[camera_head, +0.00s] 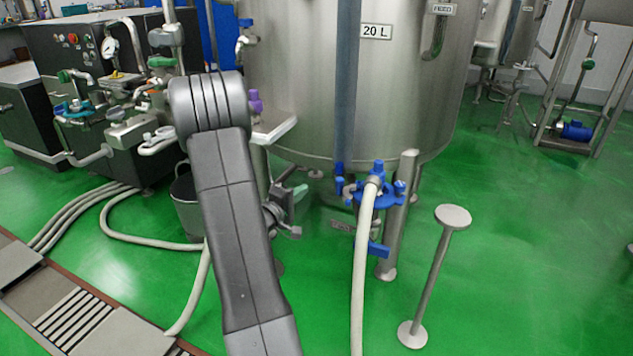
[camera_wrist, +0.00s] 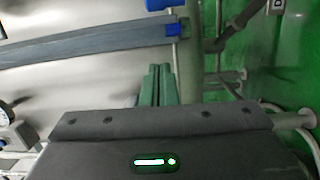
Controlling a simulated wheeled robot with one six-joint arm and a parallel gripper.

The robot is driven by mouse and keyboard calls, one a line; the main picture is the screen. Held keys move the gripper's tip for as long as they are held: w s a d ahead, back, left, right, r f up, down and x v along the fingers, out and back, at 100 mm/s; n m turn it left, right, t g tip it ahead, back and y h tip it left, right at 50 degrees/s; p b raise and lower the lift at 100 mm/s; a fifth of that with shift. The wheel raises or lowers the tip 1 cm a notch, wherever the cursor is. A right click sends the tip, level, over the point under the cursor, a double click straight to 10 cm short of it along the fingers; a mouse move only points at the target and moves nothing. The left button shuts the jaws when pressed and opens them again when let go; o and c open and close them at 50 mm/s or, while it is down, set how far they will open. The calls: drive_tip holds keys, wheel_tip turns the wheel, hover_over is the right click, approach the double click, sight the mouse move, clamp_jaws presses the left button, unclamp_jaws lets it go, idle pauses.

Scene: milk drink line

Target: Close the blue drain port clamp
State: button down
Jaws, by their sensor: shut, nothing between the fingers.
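The blue drain port clamp (camera_head: 378,197) sits at the bottom front of the steel tank in the head view. A pale hose (camera_head: 362,265) hangs down in front of it, hiding part of it. I cannot tell whether the clamp is fully closed. In the wrist view my gripper (camera_wrist: 157,72) shows as two green fingers held together, shut and empty. Blue parts (camera_wrist: 166,5) show beyond the fingertips at the top edge, apart from them; I cannot tell which parts they are. In the head view my arm reaches up left of the clamp.
The steel tank (camera_head: 290,90) marked 20 L fills the upper middle, with a tall blue-grey tube (camera_head: 346,90) down its front. A tank leg (camera_head: 398,225) stands right of the clamp. A round-topped post (camera_head: 452,217) stands further right.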

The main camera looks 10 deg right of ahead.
drive_tip(key=b+x, duration=0.4)
drive_tip(key=x, duration=0.6)
drive_tip(key=shift+s+d+f+b, duration=0.1)
drive_tip(key=shift+s+d+b, duration=0.25)
drive_tip(key=shift+s, duration=0.55)
drive_tip(key=shift+s+d+f+b, duration=0.15)
drive_tip(key=shift+s+d, duration=0.25)
drive_tip(key=shift+s, duration=0.55)
